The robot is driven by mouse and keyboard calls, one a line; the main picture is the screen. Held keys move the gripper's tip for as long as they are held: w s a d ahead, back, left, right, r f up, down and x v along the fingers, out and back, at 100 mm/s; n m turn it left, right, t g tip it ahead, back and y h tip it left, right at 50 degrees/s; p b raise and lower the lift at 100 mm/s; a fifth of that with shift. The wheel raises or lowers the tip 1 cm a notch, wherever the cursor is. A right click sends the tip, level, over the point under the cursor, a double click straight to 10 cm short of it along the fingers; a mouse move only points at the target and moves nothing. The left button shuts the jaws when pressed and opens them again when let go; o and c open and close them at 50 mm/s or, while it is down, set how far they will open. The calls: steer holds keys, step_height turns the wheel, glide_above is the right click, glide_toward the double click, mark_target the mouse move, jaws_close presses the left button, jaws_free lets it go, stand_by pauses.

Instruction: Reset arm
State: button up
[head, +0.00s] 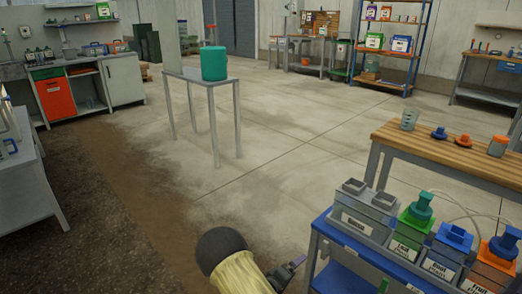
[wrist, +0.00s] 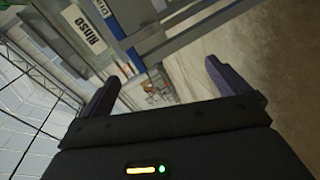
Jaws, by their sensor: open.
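My arm, with a black rounded joint and a pale yellow sleeve, shows at the bottom of the head view. My gripper (head: 292,266) points right there, close to the left side of the blue-framed skid (head: 362,250). In the wrist view my gripper (wrist: 160,85) has its two dark fingers wide apart with nothing between them. The grey tank labelled Rinse (wrist: 85,32) shows tilted beyond the left finger.
A narrow table with a teal drum (head: 213,63) stands farther back. Open concrete floor (head: 270,170) lies between.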

steer(key=s+r+m+g+y, duration=0.45)
steer(key=r+y, duration=0.35)
steer(key=r, duration=0.3)
steer(key=s+d+r+m+g+y+p, duration=0.1)
steer(key=s+d+r+g, duration=0.1)
steer(key=s+r, duration=0.6)
steer(key=s+d+r+m+g+y, duration=0.1)
steer(key=s+d+r+g, duration=0.15)
steer(key=s, duration=0.85)
step_height(320, 180, up, 36)
steer(key=t+p, duration=0.1)
steer(key=p, duration=3.4)
steer(key=shift+a+p, duration=0.2)
steer(key=shift+p, duration=0.1)
steer(key=shift+w, duration=0.1)
